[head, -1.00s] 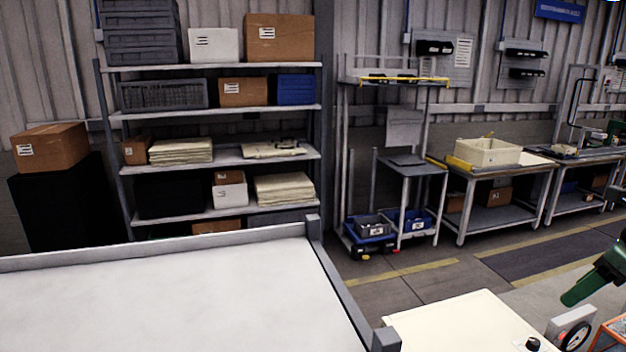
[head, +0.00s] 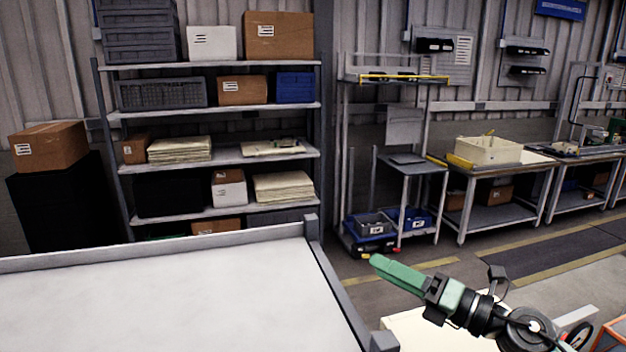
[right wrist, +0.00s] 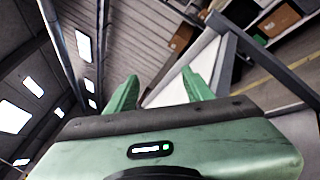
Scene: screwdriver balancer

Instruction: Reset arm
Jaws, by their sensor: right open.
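My right gripper (head: 385,268) is at the lower right of the head view, green with a black wrist. It is raised in front of the cream work surface (head: 405,330) and points up and to the left. In the right wrist view its two green fingers (right wrist: 160,92) stand apart with nothing between them, so it is open and empty. My left gripper is not in the head view.
A white table with a grey raised rim (head: 150,256) fills the lower left. Behind it stands a shelf (head: 225,160) with boxes and crates. Workbenches (head: 500,178) line the back right.

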